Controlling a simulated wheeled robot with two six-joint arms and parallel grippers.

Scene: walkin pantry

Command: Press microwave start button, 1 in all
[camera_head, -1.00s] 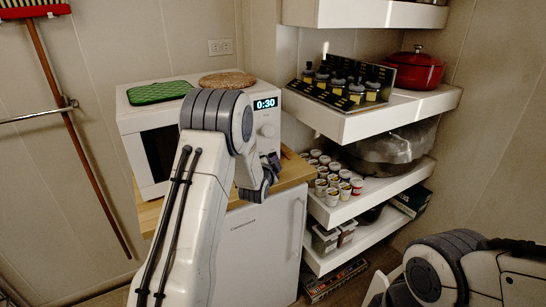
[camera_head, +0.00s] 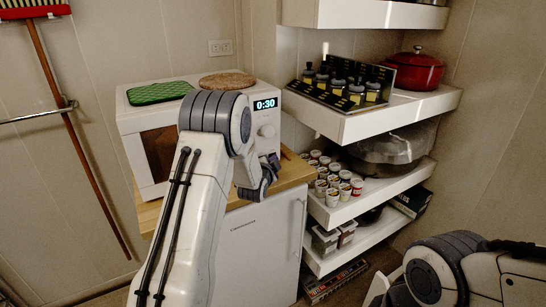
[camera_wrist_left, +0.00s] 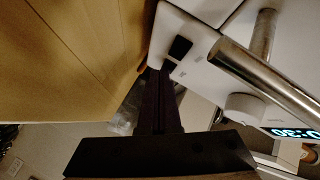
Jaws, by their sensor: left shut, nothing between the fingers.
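The white microwave (camera_head: 150,115) stands on a wooden top, its display (camera_head: 265,104) reading 0:30. Its window (camera_head: 160,150) looks lit brown inside. A round knob (camera_head: 267,131) sits below the display; it also shows in the left wrist view (camera_wrist_left: 245,108). There, the white panel carries a dark button (camera_wrist_left: 180,47) and a second dark button (camera_wrist_left: 168,66) beside the fingertips. My left gripper (camera_head: 272,163) is shut and empty at the lower right of the microwave front. In the wrist view its fingertips (camera_wrist_left: 160,75) are at or touching the second button; exact contact is unclear.
A metal handle bar (camera_wrist_left: 265,80) juts out near the knob. A small white fridge (camera_head: 262,235) stands under the wooden top (camera_head: 292,168). Shelves with spice jars, cups and a red pot (camera_head: 415,70) are on the right. A green mat (camera_head: 158,92) lies on the microwave.

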